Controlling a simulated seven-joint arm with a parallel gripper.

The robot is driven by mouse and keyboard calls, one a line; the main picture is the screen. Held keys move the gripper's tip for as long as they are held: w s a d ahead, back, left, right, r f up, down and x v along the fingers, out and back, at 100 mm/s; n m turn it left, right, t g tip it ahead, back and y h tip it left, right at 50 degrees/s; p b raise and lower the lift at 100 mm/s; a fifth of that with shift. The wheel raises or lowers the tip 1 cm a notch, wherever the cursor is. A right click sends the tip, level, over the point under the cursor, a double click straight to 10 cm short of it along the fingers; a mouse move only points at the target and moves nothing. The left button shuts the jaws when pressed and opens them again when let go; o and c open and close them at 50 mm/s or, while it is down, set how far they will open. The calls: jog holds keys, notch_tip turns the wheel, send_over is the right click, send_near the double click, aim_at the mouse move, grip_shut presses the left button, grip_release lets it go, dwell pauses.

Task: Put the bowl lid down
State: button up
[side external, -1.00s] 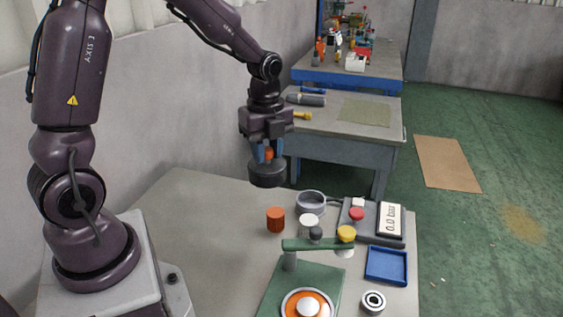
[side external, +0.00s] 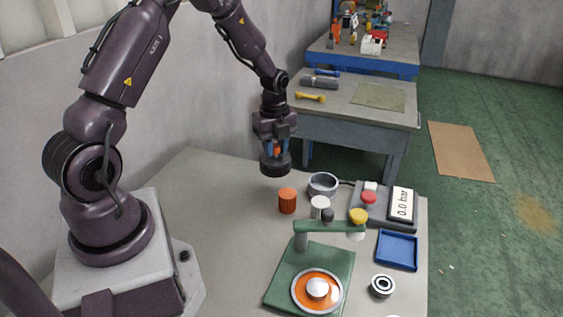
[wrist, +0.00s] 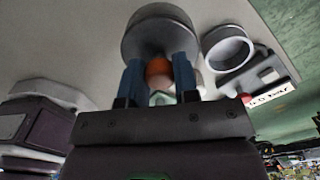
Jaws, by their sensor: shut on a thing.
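My gripper (side external: 277,151) is shut on the orange knob (wrist: 158,73) of the dark grey round bowl lid (side external: 275,165). Its blue fingers stand on both sides of the knob in the wrist view, where the lid (wrist: 160,30) also shows. The lid looks roughly level and appears held above the far part of the grey table (side external: 225,225); its exact height is hard to tell. An open grey ring-shaped bowl (side external: 323,185) stands to the right of the lid, apart from it, and also shows in the wrist view (wrist: 228,48).
A ribbed orange cap (side external: 287,201) and a white-topped cylinder (side external: 320,205) stand nearby. The table's left side is clear.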

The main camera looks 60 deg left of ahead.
jog(key=shift+w+a+f, duration=0.25)
jog(key=shift+w+f, duration=0.25)
jog(key=shift+f, duration=0.15)
jog(key=shift+w+a+f, duration=0.2)
jog(key=shift+w+f, duration=0.25)
jog(key=shift+f, duration=0.15)
jog(key=shift+w+a+f, duration=0.1)
jog(key=shift+w+f, duration=0.1)
jog(key=shift+f, duration=1.6)
jog(key=shift+f, duration=0.1)
jog(key=o, duration=0.9)
jog(key=shift+o, duration=0.2)
